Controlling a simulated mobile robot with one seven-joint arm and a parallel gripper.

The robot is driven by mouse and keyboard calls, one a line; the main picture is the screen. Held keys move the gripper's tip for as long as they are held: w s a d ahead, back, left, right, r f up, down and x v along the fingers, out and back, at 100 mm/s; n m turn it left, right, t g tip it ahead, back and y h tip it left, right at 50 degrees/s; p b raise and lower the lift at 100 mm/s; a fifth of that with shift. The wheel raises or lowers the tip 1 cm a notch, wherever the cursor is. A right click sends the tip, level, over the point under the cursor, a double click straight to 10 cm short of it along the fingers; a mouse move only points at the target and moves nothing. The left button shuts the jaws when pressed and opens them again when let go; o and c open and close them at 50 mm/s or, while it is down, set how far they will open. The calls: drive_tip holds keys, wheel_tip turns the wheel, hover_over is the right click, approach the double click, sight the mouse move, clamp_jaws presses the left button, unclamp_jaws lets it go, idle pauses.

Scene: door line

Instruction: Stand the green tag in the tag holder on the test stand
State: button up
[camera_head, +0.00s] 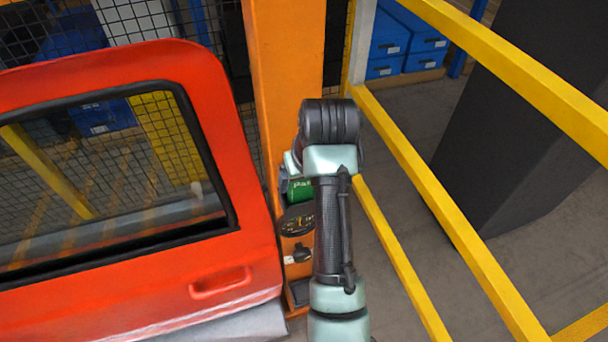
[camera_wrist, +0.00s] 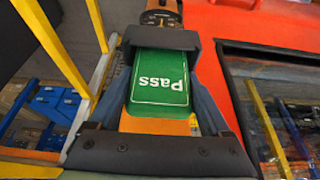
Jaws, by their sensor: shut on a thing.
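The green tag (camera_wrist: 160,80) has a white border and the word "Pass", which reads upside down in the wrist view. My gripper (camera_wrist: 160,40) is shut on it; the dark fingertips cover one end of the tag. In the head view the tag (camera_head: 300,190) shows just left of my wrist, in front of the orange post, partly hidden by my arm. Below it in that view is a dark round fixture (camera_head: 297,219) with brass-coloured detail. I cannot tell whether this is the tag holder. Whether the tag touches anything is not clear.
A red vehicle door (camera_head: 222,205) with a window stands close on the left. The orange post (camera_head: 285,60) rises behind my gripper. A small dark fitting (camera_head: 301,253) is lower on the post. Yellow rails (camera_head: 440,215) run along the right, with a dark block (camera_head: 525,110) beyond.

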drive_tip(key=shift+f, duration=0.15)
drive_tip(key=o, duration=1.3)
drive_tip(key=shift+c, duration=0.2)
drive_tip(key=shift+r, duration=0.5)
drive_tip(key=p+v, duration=0.5)
drive_tip(key=v, duration=0.6)
drive_tip(key=shift+s+r, duration=0.15)
drive_tip(key=shift+s, duration=0.05)
